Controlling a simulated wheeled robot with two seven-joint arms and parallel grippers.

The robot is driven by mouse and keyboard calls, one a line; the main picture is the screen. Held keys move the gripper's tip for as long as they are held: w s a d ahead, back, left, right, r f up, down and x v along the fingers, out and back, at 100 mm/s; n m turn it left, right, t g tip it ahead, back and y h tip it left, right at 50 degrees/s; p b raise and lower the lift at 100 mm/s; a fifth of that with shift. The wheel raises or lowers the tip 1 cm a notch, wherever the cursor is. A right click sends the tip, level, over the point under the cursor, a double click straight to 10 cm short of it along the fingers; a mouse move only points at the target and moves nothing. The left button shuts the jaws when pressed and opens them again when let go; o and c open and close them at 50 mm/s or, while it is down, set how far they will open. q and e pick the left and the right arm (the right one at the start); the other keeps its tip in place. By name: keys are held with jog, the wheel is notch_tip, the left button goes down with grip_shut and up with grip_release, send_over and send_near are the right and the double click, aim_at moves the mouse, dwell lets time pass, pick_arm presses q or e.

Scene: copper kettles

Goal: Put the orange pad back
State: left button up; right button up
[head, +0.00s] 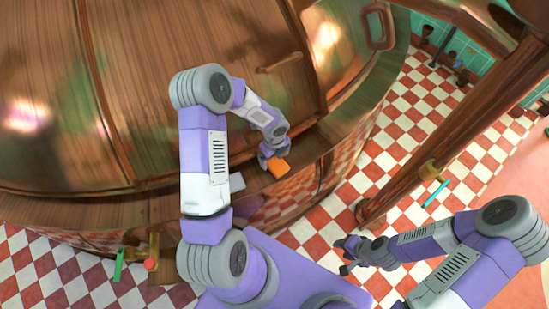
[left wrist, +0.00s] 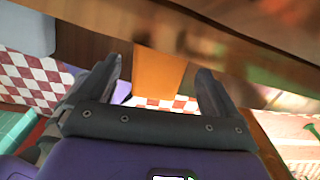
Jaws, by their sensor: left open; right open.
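The orange pad (head: 279,168) is a small flat block at the brown ledge (head: 308,147) along the copper kettle's front. It also shows in the left wrist view (left wrist: 158,72), beyond and between my fingertips. My left gripper (head: 266,157) is right beside the pad in the head view. In the left wrist view its fingers (left wrist: 160,88) are spread apart, with no grip on the pad; whether they touch it I cannot tell. My right gripper (head: 346,256) is open and empty above the checkered floor, far from the pad.
A light grey pad (head: 237,183) sits along the same ledge, left of the orange one. The large copper kettle (head: 130,90) fills the upper left. A copper post (head: 445,130) with a teal handle (head: 436,193) stands at right. A red knob (head: 151,264) is at lower left.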

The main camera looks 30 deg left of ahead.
aim_at(274, 161)
pick_arm(q)
notch_tip(274, 161, up, 10)
jog(key=p, duration=0.2)
jog(key=s+d+f+n+h, duration=0.4)
jog(key=s+d+f+n, duration=1)
jog(key=n, duration=1.1)
jog(key=shift+s+d+t, duration=0.3)
jog(key=shift+s+d, duration=0.65)
jog(key=shift+d, duration=0.1)
jog(key=shift+f, duration=0.1)
